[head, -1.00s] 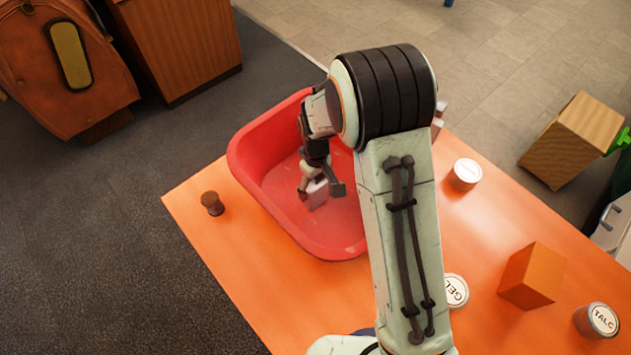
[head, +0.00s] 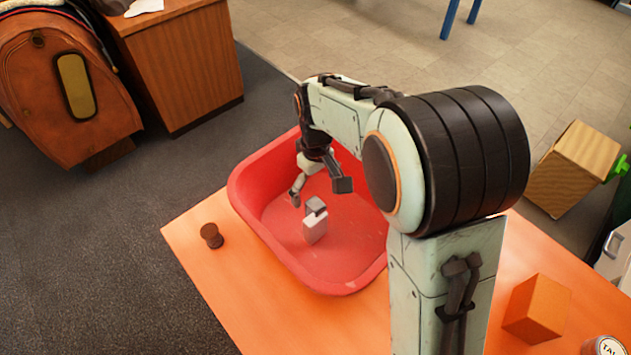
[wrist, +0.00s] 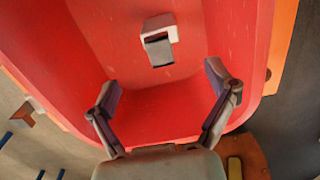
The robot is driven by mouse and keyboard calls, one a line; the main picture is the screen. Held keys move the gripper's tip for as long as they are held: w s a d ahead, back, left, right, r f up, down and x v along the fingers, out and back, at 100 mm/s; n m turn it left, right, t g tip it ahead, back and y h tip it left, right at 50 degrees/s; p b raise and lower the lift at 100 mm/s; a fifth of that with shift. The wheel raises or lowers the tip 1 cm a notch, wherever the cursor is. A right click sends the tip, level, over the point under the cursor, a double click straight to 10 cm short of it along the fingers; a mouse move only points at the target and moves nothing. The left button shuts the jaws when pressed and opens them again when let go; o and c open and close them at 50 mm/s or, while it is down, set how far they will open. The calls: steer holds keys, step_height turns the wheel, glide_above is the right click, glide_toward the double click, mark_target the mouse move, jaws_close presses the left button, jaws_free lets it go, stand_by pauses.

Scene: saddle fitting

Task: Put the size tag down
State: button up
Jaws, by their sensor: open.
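The size tag, a small white block with a grey piece at its top (head: 315,226), stands on the floor of the red tub (head: 258,228). It also shows in the wrist view (wrist: 158,42), beyond the fingertips. My gripper (head: 319,188) is open and empty, inside the tub's outline and above and behind the tag in the head view. In the wrist view both fingers of my gripper (wrist: 163,82) are spread wide, with bare red tub between them and a gap to the tag.
The tub stands on an orange table (head: 215,290). A brown knob-like piece (head: 211,236) stands left of it. An orange block (head: 536,308) and a tin (head: 604,346) are at the right. My arm hides the table's middle.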

steer(key=shift+r, duration=0.65)
steer(key=s+d+r+m, duration=0.2)
steer(key=s+d, duration=0.1)
steer(key=s, duration=0.4)
steer(key=s+d+r+m, duration=0.2)
steer(key=s+d+m, duration=0.1)
steer(key=s, duration=0.5)
steer(key=s+d+r+m, duration=0.1)
steer(key=s+d+m, duration=0.1)
steer(key=s+d, duration=0.2)
steer(key=s, duration=0.3)
steer(key=shift+s+d+r+m+y, duration=0.3)
steer(key=shift+s+r+m+y, duration=0.05)
steer(key=shift+r+m+y, duration=0.05)
steer(key=c, duration=0.4)
steer(key=shift+c, duration=0.2)
